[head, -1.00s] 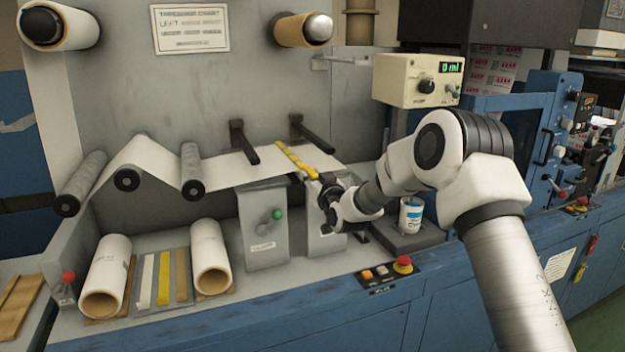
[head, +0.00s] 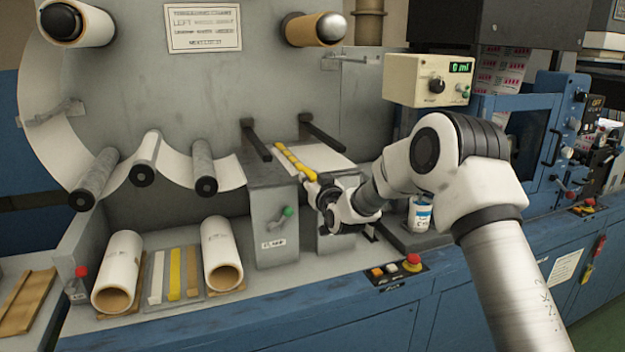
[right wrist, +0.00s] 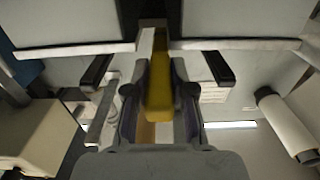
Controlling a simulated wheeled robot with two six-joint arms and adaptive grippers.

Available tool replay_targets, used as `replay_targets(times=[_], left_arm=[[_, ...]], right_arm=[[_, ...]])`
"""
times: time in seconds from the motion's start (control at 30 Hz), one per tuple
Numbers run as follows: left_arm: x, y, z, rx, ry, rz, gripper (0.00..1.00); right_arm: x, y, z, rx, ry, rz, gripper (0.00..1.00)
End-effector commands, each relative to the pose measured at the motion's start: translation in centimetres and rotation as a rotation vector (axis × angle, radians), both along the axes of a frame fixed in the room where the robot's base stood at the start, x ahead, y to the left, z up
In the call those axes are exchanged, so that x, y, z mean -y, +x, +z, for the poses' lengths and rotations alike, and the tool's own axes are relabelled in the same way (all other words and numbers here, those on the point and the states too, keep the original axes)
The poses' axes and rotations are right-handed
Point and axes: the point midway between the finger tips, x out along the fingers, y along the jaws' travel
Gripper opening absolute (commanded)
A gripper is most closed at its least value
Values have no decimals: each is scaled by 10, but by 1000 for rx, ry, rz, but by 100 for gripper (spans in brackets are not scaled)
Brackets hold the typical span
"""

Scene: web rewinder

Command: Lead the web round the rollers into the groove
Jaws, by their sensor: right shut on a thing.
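The white web (head: 52,146) hangs in a slack curve from the upper left roll (head: 75,22). It passes the left roller (head: 95,182), middle roller (head: 145,160) and right roller (head: 204,168); its near end reaches the grey table's left side (head: 270,175). Another white sheet (head: 322,156) lies right of a yellow strip (head: 292,158). My right gripper (head: 308,182) is at the strip's near end. In the right wrist view it is shut on a yellow piece (right wrist: 158,95). I cannot make out the groove clearly. My left gripper is out of view.
Two dark bars (head: 256,140) (head: 322,132) stick out above the table. Two white rolls (head: 118,268) (head: 222,252) lie on the lower shelf beside a tray of strips (head: 174,275). A cup (head: 420,214) and a button panel (head: 394,270) are to the right.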

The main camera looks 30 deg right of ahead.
Motion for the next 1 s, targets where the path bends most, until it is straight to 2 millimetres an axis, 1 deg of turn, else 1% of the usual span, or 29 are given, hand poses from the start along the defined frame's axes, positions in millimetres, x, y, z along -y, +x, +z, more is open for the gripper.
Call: replay_targets(times=[0.27, 0.63, 0.87, 0.9, 0.97, 1.0], left_arm=[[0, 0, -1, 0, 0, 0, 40], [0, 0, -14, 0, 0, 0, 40], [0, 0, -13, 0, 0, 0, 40], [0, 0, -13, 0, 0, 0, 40], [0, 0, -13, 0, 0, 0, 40], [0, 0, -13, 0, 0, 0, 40]], right_arm=[[1, 0, -1, 1, 0, -1, 0], [5, -1, -18, -2, 1, -1, 0], [5, -1, -17, 0, 1, -1, 0], [5, -1, -17, 0, 1, -1, 27], [5, -1, -17, 0, 1, -1, 49], [5, -1, -17, 0, 1, -1, 53]])
